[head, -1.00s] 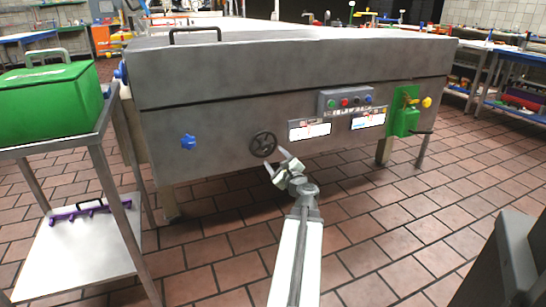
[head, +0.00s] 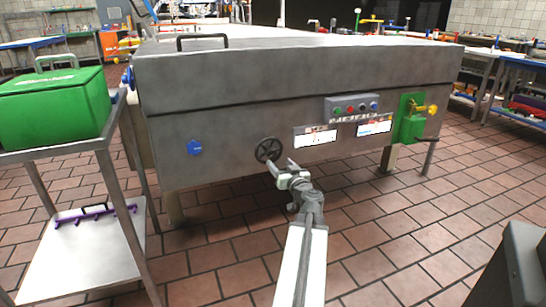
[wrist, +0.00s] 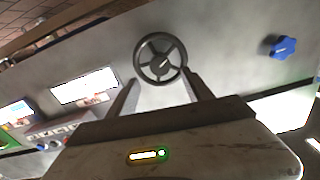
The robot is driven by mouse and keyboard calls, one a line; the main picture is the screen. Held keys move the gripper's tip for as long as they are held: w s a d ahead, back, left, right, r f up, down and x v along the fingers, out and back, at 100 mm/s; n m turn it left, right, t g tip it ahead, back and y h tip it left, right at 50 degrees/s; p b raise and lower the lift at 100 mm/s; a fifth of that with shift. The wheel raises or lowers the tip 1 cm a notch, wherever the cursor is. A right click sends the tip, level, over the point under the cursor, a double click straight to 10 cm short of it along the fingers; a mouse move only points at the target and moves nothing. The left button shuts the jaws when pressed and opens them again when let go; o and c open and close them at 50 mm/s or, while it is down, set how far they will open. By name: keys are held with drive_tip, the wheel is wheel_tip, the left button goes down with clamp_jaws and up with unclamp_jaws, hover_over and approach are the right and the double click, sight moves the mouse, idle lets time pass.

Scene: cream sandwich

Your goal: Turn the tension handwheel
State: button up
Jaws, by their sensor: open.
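The tension handwheel (head: 268,150) is a small dark spoked wheel on the front of the grey metal machine (head: 225,130). My gripper (head: 281,164) is open, just below and slightly right of the wheel in the head view. In the wrist view the handwheel (wrist: 160,57) sits beyond my fingertips (wrist: 160,76). One finger is to its lower left, and the other overlaps or lies close to its lower right rim. I cannot tell whether they touch.
A blue star knob (head: 194,147) is left of the wheel. Display panels (head: 316,136), a button box (head: 352,108) and a green unit (head: 410,118) are to the right. A metal cart (head: 125,165) with a green case (head: 55,105) stands at left. The tiled floor in front is open.

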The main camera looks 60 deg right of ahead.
sight(273, 155)
drive_tip(key=x, duration=0.8)
clamp_jaws()
